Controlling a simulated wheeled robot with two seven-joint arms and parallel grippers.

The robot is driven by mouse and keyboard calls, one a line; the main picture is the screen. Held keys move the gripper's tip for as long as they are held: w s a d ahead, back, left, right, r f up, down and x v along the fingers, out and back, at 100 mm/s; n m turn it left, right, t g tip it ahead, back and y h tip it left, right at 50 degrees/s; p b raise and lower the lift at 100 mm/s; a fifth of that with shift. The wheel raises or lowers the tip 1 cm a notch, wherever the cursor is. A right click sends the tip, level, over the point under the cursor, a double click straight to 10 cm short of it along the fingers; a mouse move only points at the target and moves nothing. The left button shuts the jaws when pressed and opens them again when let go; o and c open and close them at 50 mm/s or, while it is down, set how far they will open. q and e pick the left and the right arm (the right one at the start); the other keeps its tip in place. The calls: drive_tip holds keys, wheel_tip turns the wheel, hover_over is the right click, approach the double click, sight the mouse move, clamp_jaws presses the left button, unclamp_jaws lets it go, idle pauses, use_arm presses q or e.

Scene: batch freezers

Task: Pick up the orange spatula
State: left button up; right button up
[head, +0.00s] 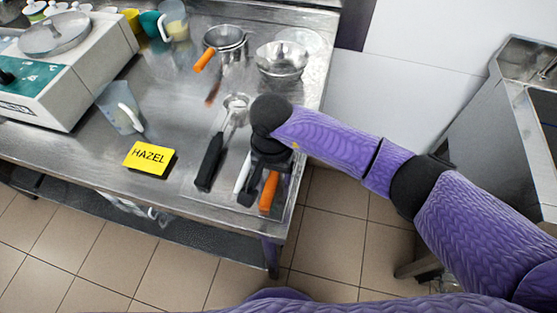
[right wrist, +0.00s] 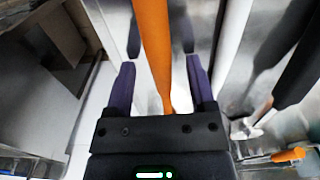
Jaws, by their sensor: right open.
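The orange spatula (head: 269,191) lies near the right front corner of the steel table, with its orange handle toward the front edge. The rest of it is hidden under my right gripper (head: 260,180) in the head view. In the right wrist view, the orange handle (right wrist: 152,40) runs between the two purple fingers of my right gripper (right wrist: 160,68). The fingers are apart, with a gap on each side of the handle. My left gripper is not in view.
A white-handled tool (head: 242,173) and a black-handled tool (head: 210,162) lie just left of the spatula. Steel bowls (head: 282,61) stand behind. The table's right edge is close.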

drive_tip(key=shift+f, duration=0.3)
drive_tip(key=shift+r, duration=0.1)
clamp_jaws()
